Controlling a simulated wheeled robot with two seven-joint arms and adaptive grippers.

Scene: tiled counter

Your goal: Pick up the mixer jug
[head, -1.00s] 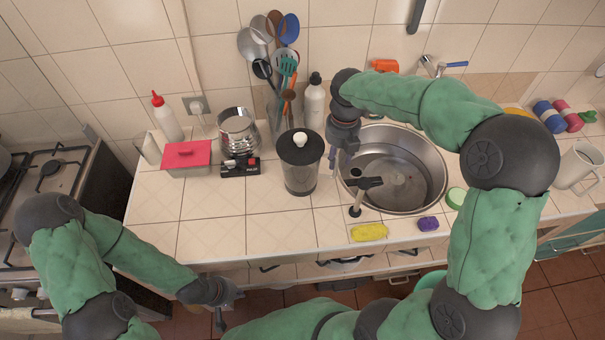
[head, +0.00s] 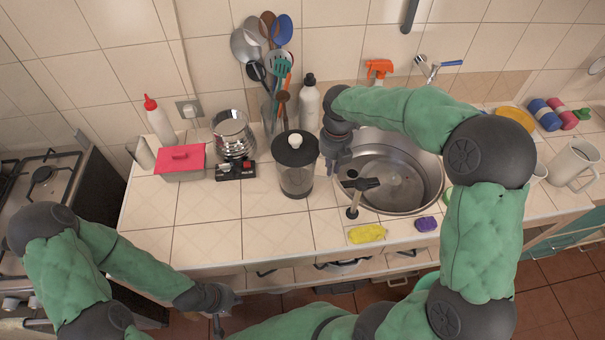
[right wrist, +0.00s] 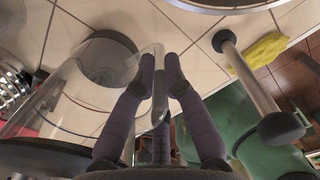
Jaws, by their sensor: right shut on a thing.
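The mixer jug (head: 297,180) is a clear jug with a black lid and white knob. It is upright at the middle of the counter, left of the sink. In the right wrist view its clear wall (right wrist: 75,105) fills the left side, with the lid at the lower left. My right gripper (head: 334,168) is at the jug's right side. In the right wrist view its two fingers (right wrist: 160,62) are closed on the jug's clear handle (right wrist: 158,95). I cannot tell whether the jug is off the counter. My left gripper (head: 226,308) hangs before the counter's front edge, empty, fingers unclear.
A black base (head: 236,172) and a steel pot (head: 232,133) are left of the jug. A utensil holder (head: 270,118) and white bottle (head: 308,108) stand behind. A black-topped rod (head: 353,208) stands right, near the sink (head: 415,195) and yellow sponge (head: 367,234).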

